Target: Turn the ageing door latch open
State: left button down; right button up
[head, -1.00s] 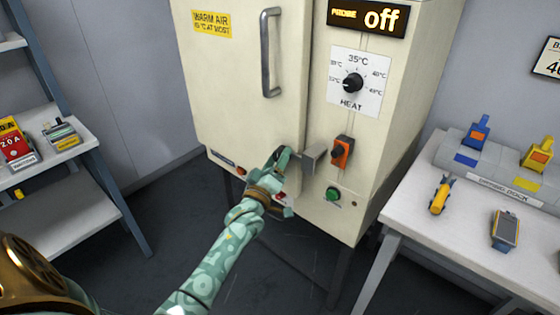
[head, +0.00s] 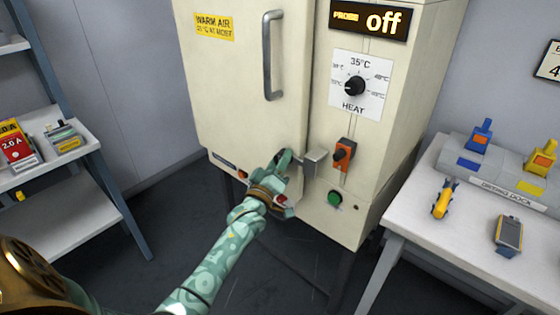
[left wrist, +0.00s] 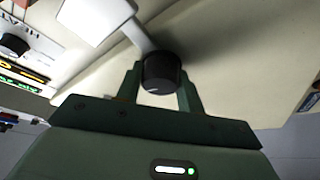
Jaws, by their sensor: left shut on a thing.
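The cream ageing cabinet (head: 240,90) stands ahead with its door closed as far as I can see. The door latch has a metal arm (left wrist: 140,34) ending in a black round knob (left wrist: 162,72). A pale metal catch block (head: 316,161) sits at the door's right edge, and the arm meets it; the block also shows in the left wrist view (left wrist: 92,14). My left gripper (head: 287,162) is shut on the latch knob, with one finger on each side of it in the left wrist view (left wrist: 161,85). In the head view the gripper mostly hides the knob. My right gripper is out of view.
An orange switch (head: 344,153) and a green button (head: 335,198) are close to the right of the latch. A vertical door handle (head: 271,60) is above. A bench (head: 410,215) with a dock stands right, a shelf (head: 75,205) left.

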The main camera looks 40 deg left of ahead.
pick_arm(q)
jog(key=m+h, duration=0.1)
jog(key=m, duration=0.2)
jog(key=m+t+h, duration=0.1)
jog(key=m, duration=0.2)
jog(key=shift+f+m+h+b, duration=0.15)
jog(key=shift+m+h+b, duration=0.15)
jog(key=shift+m+h, duration=0.1)
jog(key=m+h, duration=0.2)
jog(key=m, duration=0.1)
jog(key=m+h, duration=0.2)
jog(key=m, duration=0.1)
jog(key=shift+m, duration=0.3)
jog(key=m+h, duration=0.1)
jog(key=m, duration=0.2)
jog(key=m+h, duration=0.1)
jog(key=m, duration=0.2)
jog(key=shift+g+h+b, duration=0.3)
jog(key=shift+g+h, duration=0.1)
jog(key=shift+m+g+h, duration=0.35)
jog(key=shift+m+h, duration=0.15)
jog(key=shift+m, duration=0.8)
jog(key=shift+m+g+h, duration=0.35)
jog(key=shift+m+h, duration=0.15)
jog(key=shift+m, duration=0.8)
jog(key=c, duration=0.9)
grip_release()
